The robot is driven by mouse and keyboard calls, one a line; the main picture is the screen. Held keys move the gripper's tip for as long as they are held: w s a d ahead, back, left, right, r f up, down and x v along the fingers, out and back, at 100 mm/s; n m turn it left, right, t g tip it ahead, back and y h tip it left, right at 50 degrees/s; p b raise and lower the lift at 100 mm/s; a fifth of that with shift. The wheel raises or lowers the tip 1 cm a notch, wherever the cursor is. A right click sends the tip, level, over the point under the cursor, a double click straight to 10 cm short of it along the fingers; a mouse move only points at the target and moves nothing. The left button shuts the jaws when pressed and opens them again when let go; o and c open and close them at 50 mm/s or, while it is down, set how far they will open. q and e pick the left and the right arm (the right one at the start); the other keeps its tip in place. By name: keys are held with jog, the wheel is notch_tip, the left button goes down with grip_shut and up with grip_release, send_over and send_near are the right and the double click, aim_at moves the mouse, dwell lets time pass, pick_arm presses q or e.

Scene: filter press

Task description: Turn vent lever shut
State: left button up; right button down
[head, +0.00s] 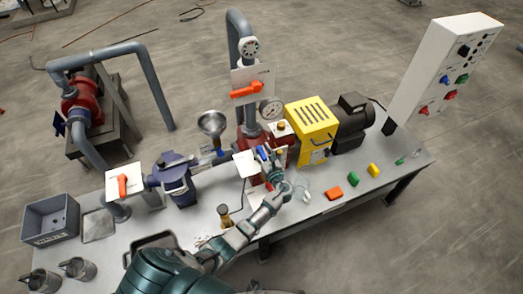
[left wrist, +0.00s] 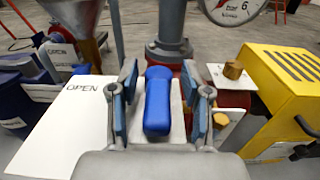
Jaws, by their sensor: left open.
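A blue lever (left wrist: 158,100) stands in front of a white plate (left wrist: 70,125) marked OPEN in the left wrist view. Its handle points toward the camera and lies between the two fingers of my left gripper (left wrist: 160,95). The fingers are open, with a gap visible on each side of the lever. In the head view my left gripper (head: 271,163) is at the plate (head: 245,163) near the red pump body, and it partly hides the lever. I cannot tell from a label that this is the vent lever. My right gripper is not in view.
A yellow guard (head: 311,123) stands right of the gripper, close by in the left wrist view. A pressure gauge (head: 271,108) and an orange lever (head: 247,91) are behind. A metal funnel (head: 212,123) is to the left. Small coloured blocks lie on the table's right side.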

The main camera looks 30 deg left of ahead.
pick_arm(q)
jog(key=v, duration=1.2)
jog(key=shift+w, duration=0.15)
